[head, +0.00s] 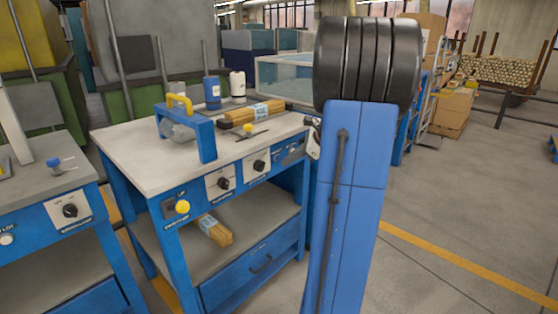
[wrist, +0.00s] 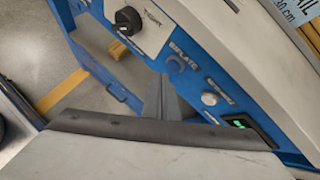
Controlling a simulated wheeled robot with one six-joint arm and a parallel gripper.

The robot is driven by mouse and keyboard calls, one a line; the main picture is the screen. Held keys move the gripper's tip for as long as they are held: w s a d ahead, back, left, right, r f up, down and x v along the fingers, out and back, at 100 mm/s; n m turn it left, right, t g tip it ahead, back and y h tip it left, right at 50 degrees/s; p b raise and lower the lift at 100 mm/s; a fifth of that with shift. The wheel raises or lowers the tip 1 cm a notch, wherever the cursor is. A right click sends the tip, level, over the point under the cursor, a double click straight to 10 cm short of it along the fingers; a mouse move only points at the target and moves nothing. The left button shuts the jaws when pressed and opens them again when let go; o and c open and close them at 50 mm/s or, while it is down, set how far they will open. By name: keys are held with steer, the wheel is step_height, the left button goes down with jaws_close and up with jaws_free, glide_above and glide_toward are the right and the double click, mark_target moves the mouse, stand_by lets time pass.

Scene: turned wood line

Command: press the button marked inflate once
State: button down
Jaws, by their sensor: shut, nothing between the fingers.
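In the wrist view, a blue front panel runs diagonally, with a lettered label that reads as inflate. Beside that label sits a round blue button (wrist: 175,64). My gripper (wrist: 164,82) is shut and empty, its dark fingers pointing up the picture towards the panel, with the tips just below the blue button. I cannot tell whether they touch it. In the head view, my blue arm covers the right end of the bench, and the button cannot be made out there.
A pale round button (wrist: 209,98) and a green-lit display (wrist: 240,122) lie further along the panel. A black knob (wrist: 127,19) is on the other side. The bench top (head: 150,165) carries a blue frame (head: 204,138) and bottles. Open floor (head: 440,210) lies right.

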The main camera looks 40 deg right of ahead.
steer(key=s, duration=0.5)
steer(key=shift+d, duration=0.15)
stand_by(0.9)
steer(key=s+a+r+n+g, duration=0.15)
steer(key=a+n, duration=0.45)
steer(key=a, duration=0.6)
steer(key=s+a+f+n+g, duration=0.1)
steer(key=s+a+n+g, duration=0.15)
steer(key=a+n, duration=0.65)
steer(key=s+a+f+n+h, duration=0.2)
steer(key=s+a+n+h, duration=0.1)
steer(key=s+a+n, duration=0.9)
steer(key=s+a, duration=0.3)
steer(key=shift+a+n+h, duration=0.3)
